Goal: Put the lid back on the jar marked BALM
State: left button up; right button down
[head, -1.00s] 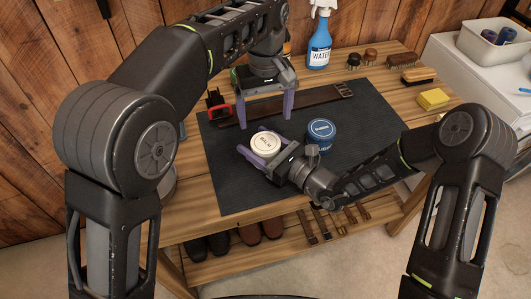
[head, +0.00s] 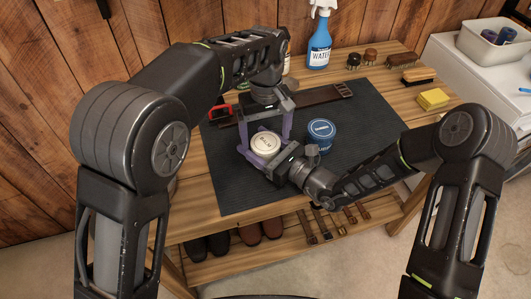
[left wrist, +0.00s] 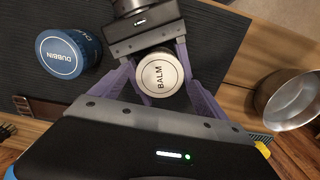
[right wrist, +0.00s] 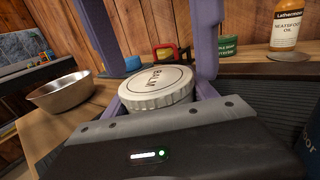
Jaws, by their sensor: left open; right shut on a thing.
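The BALM jar's cream lid (head: 265,143) sits on top of the jar, lettering up; it also shows in the left wrist view (left wrist: 158,78) and the right wrist view (right wrist: 158,84). I cannot tell whether it is fastened. My right gripper (head: 252,142) is shut on the jar body below the lid; the body is mostly hidden. My left gripper (left wrist: 156,60) points down over the jar. Its fingers stand open on either side of the lid, with small gaps in the right wrist view.
A blue DUBBIN jar (head: 320,136) stands just right on the dark mat (head: 240,193). A leather strap (head: 325,97) lies behind. A metal bowl (right wrist: 62,93) is at the left in the right wrist view. A blue WATER bottle (head: 319,45), brushes and a yellow sponge (head: 433,98) line the back and right.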

pick_arm(q)
jog(key=shift+f, duration=0.6)
jog(key=c, duration=1.5)
jog(key=m, duration=0.3)
jog(key=o, duration=1.6)
